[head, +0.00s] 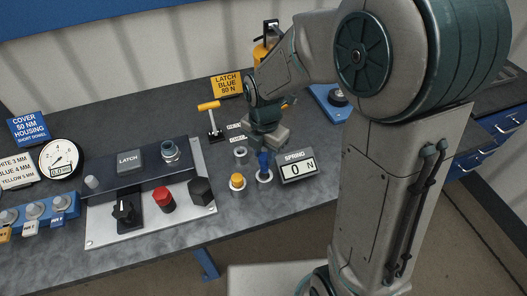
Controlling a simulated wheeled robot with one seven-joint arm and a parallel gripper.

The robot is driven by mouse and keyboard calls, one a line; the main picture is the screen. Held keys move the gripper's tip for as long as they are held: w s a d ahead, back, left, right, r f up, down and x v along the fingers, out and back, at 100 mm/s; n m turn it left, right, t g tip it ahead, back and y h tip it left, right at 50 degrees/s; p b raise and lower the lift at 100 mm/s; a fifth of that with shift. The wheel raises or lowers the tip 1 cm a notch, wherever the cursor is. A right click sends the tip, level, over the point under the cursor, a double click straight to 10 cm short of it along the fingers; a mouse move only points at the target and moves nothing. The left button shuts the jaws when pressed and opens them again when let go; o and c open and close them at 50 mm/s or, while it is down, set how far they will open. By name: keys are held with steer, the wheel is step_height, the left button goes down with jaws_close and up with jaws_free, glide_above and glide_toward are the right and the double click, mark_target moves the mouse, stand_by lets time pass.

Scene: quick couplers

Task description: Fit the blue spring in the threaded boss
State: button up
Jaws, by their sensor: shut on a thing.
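The blue spring (263,162) is a small upright blue piece in the head view, right of the control panel. My gripper (264,148) is over it from above and shut on its top. The spring's lower end is at a pale round holder (264,178) on the bench; I cannot tell whether it still touches it. A grey metal cylinder with a ringed top, seemingly the threaded boss (171,151), stands on the dark rear part of the panel, left of my gripper. The fingertips are small and partly hidden.
A yellow-topped piece (237,182) and a grey cylinder (241,155) stand close left of the spring. The panel has a red button (163,199) and black knobs.

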steer(key=shift+r+p, duration=1.65)
steer(key=shift+r, duration=0.45)
steer(key=shift+f, duration=0.1)
